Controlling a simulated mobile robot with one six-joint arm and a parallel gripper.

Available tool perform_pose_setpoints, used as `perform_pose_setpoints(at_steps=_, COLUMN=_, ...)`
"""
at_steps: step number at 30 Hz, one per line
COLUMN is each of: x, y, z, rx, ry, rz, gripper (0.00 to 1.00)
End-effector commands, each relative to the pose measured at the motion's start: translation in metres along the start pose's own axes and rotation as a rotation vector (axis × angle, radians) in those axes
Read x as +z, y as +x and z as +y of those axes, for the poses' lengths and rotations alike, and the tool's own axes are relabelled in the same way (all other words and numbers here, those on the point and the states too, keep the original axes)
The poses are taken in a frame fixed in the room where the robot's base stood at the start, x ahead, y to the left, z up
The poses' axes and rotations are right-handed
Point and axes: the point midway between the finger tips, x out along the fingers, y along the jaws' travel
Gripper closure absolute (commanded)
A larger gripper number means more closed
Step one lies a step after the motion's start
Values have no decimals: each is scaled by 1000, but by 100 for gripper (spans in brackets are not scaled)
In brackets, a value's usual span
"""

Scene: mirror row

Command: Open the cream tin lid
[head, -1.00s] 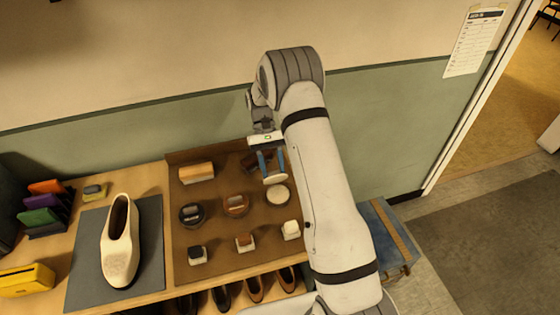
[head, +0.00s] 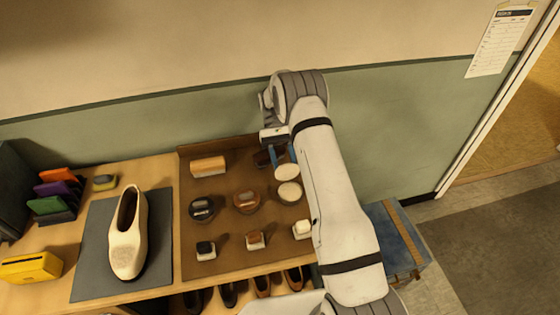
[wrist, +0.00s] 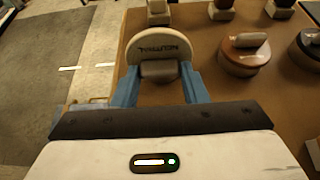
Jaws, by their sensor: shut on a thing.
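My gripper (head: 283,154) has blue fingers and is shut on the cream tin lid (head: 287,172), at the right side of the brown board. In the wrist view the lid (wrist: 158,47) is a pale disc with dark lettering, tilted, with its grey-brown knob (wrist: 160,71) between the blue fingers (wrist: 160,88). The open cream tin (head: 289,192) is a pale round on the board, just in front of the lid in the head view. The lid appears apart from the tin. In the wrist view the lid hides the tin.
The brown board (head: 222,223) also holds a dark tin (head: 202,208), a brown tin (head: 247,201), several small brushes and a wooden block (head: 208,166). A cream shoe (head: 128,235) lies on a grey mat (head: 88,255) at left. A blue chest (head: 396,240) stands at right.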

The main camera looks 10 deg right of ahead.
Motion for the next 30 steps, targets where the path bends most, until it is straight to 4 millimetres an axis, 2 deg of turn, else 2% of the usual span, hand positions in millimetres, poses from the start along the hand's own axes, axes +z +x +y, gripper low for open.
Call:
perform_pose_setpoints(at_steps=5, x=0, y=1, z=0, rx=-2, ry=-1, rz=-2, gripper=100)
perform_pose_setpoints(at_steps=6, x=0, y=1, z=0, rx=-2, ry=-1, rz=-2, gripper=57)
perform_pose_setpoints(at_steps=13, x=0, y=1, z=0, rx=-2, ry=0, rz=-2, gripper=38)
perform_pose_setpoints(at_steps=23, x=2, y=0, z=1, rx=-2, ry=1, rz=-1, gripper=38)
perform_pose_setpoints(at_steps=30, x=23, y=-10, z=1, rx=-2, ry=1, rz=3, gripper=38)
